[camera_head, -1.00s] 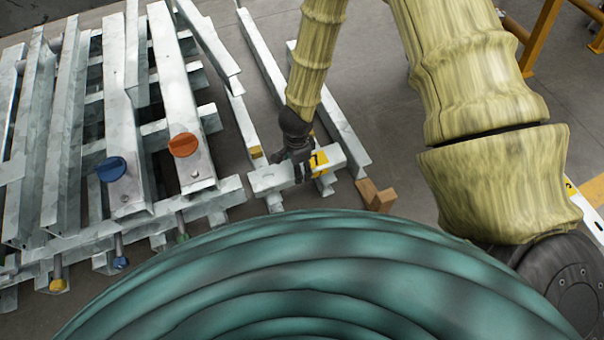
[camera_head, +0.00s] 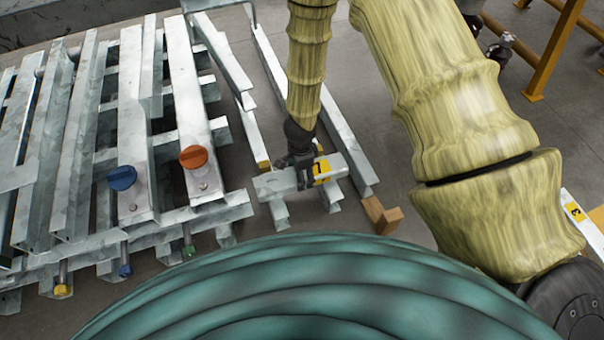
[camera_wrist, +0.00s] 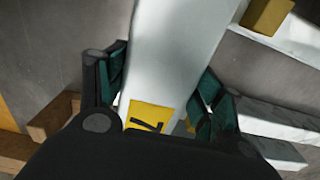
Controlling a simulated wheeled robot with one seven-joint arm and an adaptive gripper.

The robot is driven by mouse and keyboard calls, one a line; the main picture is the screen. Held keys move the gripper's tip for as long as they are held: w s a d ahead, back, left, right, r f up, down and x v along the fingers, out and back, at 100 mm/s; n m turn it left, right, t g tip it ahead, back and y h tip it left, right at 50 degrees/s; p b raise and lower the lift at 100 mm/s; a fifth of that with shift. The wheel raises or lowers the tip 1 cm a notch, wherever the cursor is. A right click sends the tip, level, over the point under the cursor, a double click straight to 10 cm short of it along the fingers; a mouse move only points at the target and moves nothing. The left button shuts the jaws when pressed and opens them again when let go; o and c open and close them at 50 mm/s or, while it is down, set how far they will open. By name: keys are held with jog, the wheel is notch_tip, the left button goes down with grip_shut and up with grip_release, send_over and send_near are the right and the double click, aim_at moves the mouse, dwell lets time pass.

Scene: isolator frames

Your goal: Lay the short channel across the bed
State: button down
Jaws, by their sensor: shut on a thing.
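The short channel (camera_head: 275,185) is a pale galvanised piece with a yellow numbered label, seen at the centre of the head view. My gripper (camera_head: 303,178) is shut on it from above. The channel runs crosswise over two long pale rails on the floor; I cannot tell whether it touches them. In the wrist view the channel (camera_wrist: 175,50) runs between the two dark green finger pads of my gripper (camera_wrist: 165,100), with its label near the palm. The bed may be the large galvanised frame (camera_head: 225,207) at left, but I cannot be sure.
An orange knob (camera_head: 193,157) and a blue knob (camera_head: 122,178) stand on the frame's beams. Brown wooden blocks (camera_head: 382,215) lie at the right rail's near end. An orange guard rail (camera_head: 550,50) stands back right.

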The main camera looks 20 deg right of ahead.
jog(key=shift+f+b, duration=1.3)
jog(key=shift+f, duration=0.4)
jog(key=shift+f, duration=0.4)
jog(key=shift+c, duration=1.3)
grip_release()
notch_tip(320, 180, up, 13)
jog(key=p, duration=1.3)
jog(key=shift+f+p, duration=0.1)
jog(key=shift+p, duration=0.25)
jog(key=shift+s, duration=0.1)
